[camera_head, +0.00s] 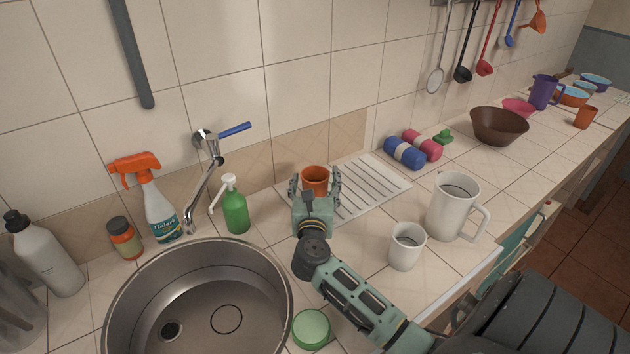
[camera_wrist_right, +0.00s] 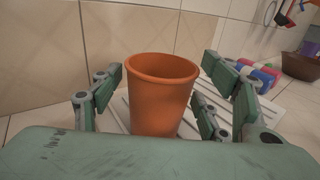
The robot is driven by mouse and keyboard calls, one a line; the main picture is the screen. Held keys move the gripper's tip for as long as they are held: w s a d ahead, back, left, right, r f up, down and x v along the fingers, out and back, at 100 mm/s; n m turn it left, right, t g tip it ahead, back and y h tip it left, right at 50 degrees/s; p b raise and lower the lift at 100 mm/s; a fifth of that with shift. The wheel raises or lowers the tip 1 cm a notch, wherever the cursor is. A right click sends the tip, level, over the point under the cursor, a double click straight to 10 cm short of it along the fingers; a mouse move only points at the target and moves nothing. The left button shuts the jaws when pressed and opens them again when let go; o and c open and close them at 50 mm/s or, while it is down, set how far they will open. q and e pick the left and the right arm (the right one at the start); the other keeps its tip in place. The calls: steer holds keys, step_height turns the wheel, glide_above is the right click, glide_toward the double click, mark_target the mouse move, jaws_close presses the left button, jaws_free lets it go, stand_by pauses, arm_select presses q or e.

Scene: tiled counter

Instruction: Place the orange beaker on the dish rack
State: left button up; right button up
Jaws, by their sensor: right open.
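The orange beaker (camera_head: 315,178) stands upright at the left end of the white slatted dish rack (camera_head: 378,180). In the right wrist view the beaker (camera_wrist_right: 160,92) is between the two fingers, with the rack's slats (camera_wrist_right: 118,110) around its base. My right gripper (camera_head: 315,186) is open around the beaker, with a finger on each side and visible gaps to it. The gripper also shows in the right wrist view (camera_wrist_right: 160,103). The beaker's lower part is hidden behind the gripper in the head view. My left gripper is not in view.
The sink (camera_head: 200,300) lies to the left, with a green soap bottle (camera_head: 236,210) and faucet (camera_head: 206,180) behind it. A white cup (camera_head: 405,250) and white jug (camera_head: 452,210) stand to the right of my right arm. Blue and pink rolls (camera_head: 405,152) lie behind the rack.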

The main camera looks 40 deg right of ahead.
steer(key=v, duration=1.1)
steer(key=shift+s+a+p, duration=0.15)
steer(key=shift+p, duration=0.15)
